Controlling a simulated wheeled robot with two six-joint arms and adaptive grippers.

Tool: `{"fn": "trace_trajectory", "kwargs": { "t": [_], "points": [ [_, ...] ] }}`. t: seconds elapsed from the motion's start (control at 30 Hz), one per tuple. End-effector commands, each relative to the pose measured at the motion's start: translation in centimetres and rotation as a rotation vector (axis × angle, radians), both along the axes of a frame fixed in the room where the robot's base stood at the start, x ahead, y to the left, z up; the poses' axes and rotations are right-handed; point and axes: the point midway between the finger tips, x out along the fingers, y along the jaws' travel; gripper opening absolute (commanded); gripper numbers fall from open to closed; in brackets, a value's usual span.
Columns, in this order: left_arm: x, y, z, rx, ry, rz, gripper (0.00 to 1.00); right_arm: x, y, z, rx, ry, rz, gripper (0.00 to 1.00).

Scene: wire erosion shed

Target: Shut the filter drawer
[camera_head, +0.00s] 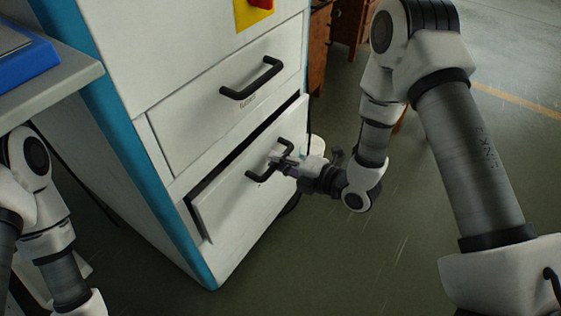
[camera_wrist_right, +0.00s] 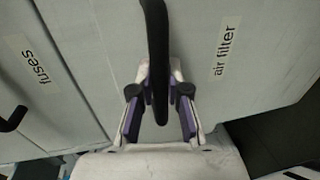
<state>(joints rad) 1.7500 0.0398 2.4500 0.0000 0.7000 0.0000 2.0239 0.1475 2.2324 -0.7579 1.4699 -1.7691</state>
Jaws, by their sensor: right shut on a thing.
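The filter drawer (camera_head: 235,200) is the lower drawer of a white cabinet with blue edges. It stands a little open, with a dark gap along its top and left side. My right gripper (camera_head: 279,162) is shut on this handle, with a finger on each side of the bar in the right wrist view (camera_wrist_right: 160,94). My left gripper is out of view; only parts of the left arm show.
The upper drawer (camera_head: 200,125), labelled "fuses" in the right wrist view (camera_wrist_right: 35,68), looks shut. A grey bench (camera_head: 60,85) with a blue object (camera_head: 28,65) is at the left. Brown wooden furniture (camera_head: 320,40) stands behind. Floor right of the cabinet is mostly clear.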

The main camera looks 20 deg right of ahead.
Motion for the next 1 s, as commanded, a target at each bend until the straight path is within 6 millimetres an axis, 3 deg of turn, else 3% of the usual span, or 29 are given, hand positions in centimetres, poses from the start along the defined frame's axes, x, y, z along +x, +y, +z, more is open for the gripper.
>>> {"fn": "trace_trajectory", "kwargs": {
  "t": [0.2, 0.5, 0.53, 0.6, 1.0],
  "points": [
    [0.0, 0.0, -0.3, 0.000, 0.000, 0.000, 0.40, 2.6, 2.1, 0.0, -0.004, -0.004, 0.004, 0.00],
    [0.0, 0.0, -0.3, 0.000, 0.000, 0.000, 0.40, 3.0, 2.3, 0.1, 0.000, -0.004, -0.001, 0.00],
    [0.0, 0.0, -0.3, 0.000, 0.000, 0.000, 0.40, 3.0, 2.3, 0.1, 0.000, -0.004, -0.001, 0.22],
    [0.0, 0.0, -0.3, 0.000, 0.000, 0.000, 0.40, 3.0, 2.3, 0.1, 0.001, -0.004, -0.001, 0.41],
    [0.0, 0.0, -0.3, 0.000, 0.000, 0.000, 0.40, 2.3, 1.7, 0.2, 0.000, -0.001, -0.002, 0.41]
  ]
}}
